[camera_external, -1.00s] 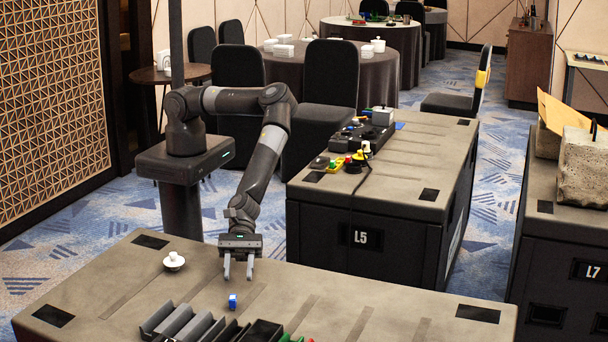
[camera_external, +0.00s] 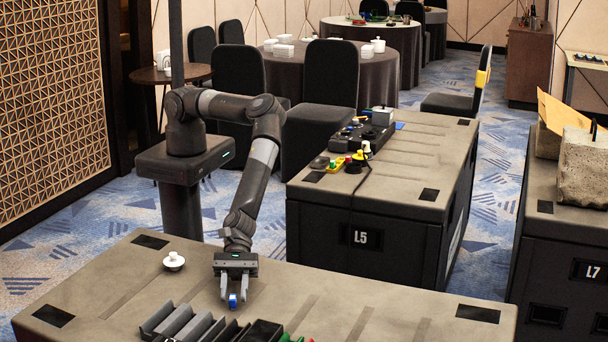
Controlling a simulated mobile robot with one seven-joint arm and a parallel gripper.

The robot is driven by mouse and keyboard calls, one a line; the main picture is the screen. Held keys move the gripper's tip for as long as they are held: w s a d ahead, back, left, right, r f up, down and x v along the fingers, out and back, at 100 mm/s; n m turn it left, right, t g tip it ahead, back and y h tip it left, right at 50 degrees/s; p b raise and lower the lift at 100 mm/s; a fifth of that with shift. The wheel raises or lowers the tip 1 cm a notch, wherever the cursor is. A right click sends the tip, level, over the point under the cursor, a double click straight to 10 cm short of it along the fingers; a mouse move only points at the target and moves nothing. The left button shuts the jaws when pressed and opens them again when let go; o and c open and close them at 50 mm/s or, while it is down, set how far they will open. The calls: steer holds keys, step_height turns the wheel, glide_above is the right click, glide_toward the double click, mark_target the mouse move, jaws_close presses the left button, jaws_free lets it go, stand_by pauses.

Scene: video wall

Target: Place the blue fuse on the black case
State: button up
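The blue fuse (camera_external: 233,301) is a small blue block with a pale patch. It stands on the brown top of the near case (camera_external: 375,300). My gripper (camera_external: 234,299) is low over this top, fingers pointing down, one finger on each side of the fuse. The fingers are apart, with a gap visible beside the fuse. A small black box (camera_external: 263,331) is at the front edge of the view, right of the fuse, partly cut off. I cannot tell whether it is the black case of the task.
Grey and black slotted holders (camera_external: 172,322) stand close in front of the fuse. A white knob-like piece (camera_external: 174,261) lies to the left. Small green and red items show at the bottom edge. The right part of the near top is clear. Case L5 (camera_external: 320,225) stands behind.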

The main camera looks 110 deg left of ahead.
jaws_close()
stand_by(0.3)
